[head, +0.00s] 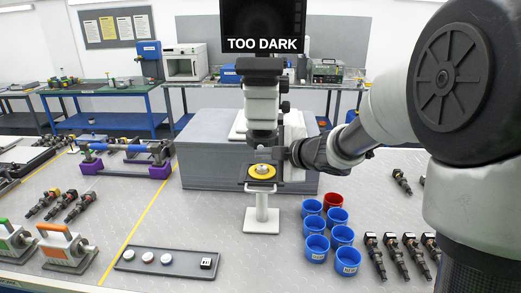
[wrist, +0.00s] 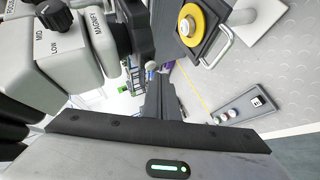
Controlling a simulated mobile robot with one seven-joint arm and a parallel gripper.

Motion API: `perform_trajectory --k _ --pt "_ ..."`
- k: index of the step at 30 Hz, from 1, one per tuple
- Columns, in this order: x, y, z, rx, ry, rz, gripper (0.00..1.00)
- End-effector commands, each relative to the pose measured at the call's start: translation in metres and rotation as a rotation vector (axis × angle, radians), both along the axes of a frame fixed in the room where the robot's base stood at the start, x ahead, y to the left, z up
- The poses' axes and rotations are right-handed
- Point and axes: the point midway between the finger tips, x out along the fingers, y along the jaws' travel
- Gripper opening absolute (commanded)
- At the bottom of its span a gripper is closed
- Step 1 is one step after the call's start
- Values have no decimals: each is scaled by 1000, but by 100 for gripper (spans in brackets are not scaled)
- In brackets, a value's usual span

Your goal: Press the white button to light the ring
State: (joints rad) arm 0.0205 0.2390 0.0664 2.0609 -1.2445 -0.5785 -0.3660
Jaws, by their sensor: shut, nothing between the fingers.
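A dark button panel (head: 165,262) lies on the bench at front left, with several controls: three round pale buttons (head: 148,257) and a black-and-white switch (head: 206,263). Which button is the plain white one is too small to tell. The panel also shows at right in the wrist view (wrist: 240,106). A microscope (head: 262,105) stands at centre, above a stage with a yellow disc (head: 262,171). A screen above it reads "TOO DARK" (head: 262,44). No lit ring is visible. My gripper (head: 292,152) is shut and empty, beside the microscope, well away from the panel.
Blue cups (head: 317,245) and a red cup (head: 333,202) stand right of the stage, with injectors (head: 390,257) beyond. Orange and green-handled tools (head: 62,245) sit at far left. In the wrist view, the microscope's knob housing (wrist: 75,50) is close on the left.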

Motion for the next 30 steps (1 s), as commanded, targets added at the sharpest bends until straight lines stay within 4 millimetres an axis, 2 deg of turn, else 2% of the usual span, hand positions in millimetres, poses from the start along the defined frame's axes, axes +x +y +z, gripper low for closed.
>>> perform_trajectory --k 9,14,30 --pt "-33 2 -1 0 -1 3 0" --pt "-46 3 -1 -1 0 3 0" --pt "-48 3 0 -1 0 3 0"
